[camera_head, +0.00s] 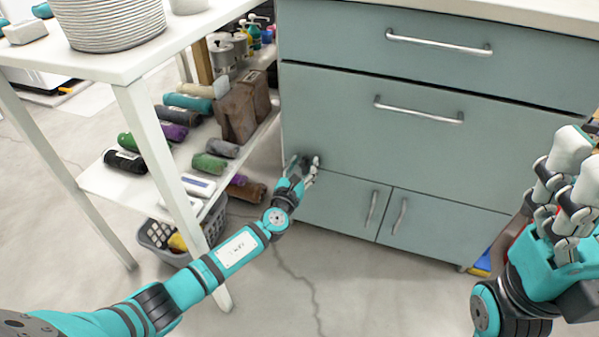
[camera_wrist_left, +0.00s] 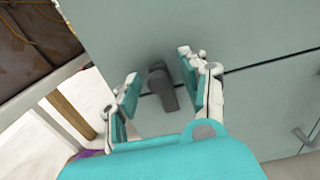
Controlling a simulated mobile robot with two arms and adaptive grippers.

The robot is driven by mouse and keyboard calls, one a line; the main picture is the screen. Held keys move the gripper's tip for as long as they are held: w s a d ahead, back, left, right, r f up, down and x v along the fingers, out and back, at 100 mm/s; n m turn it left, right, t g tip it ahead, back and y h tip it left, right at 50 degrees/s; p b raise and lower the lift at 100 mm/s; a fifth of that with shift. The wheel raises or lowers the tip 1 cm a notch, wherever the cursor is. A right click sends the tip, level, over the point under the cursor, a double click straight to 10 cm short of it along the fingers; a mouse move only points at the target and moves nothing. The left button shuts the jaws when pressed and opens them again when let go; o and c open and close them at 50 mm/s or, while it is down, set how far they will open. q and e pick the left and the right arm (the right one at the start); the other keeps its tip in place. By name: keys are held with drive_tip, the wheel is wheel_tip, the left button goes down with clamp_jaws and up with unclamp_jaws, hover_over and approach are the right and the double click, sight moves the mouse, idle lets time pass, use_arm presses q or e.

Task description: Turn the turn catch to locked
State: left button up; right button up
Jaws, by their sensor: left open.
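The turn catch (camera_wrist_left: 161,87) is a dark grey knob with a lever on the cabinet's (camera_head: 420,150) grey-green front. In the left wrist view its lever points down and slightly right, across the seam between panels. My left gripper (camera_wrist_left: 157,90) is open, with its fingers on either side of the catch. I cannot tell whether they touch it. In the head view the left gripper (camera_head: 304,165) is at the lower left of the cabinet front and mostly hides the catch. My right gripper (camera_head: 567,195) is at the right edge, away from the catch; its finger opening is unclear.
A white shelf unit (camera_head: 140,95) with rolled items and a brown bag (camera_head: 240,108) stands left of the cabinet. A grey basket (camera_head: 160,238) is under it. Drawer handles (camera_head: 438,43) and door handles (camera_head: 371,210) stick out of the front. The floor before the cabinet is mostly clear.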

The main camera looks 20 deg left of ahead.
use_arm(q)
drive_tip(key=s, duration=1.2)
drive_tip(key=shift+a, duration=0.2)
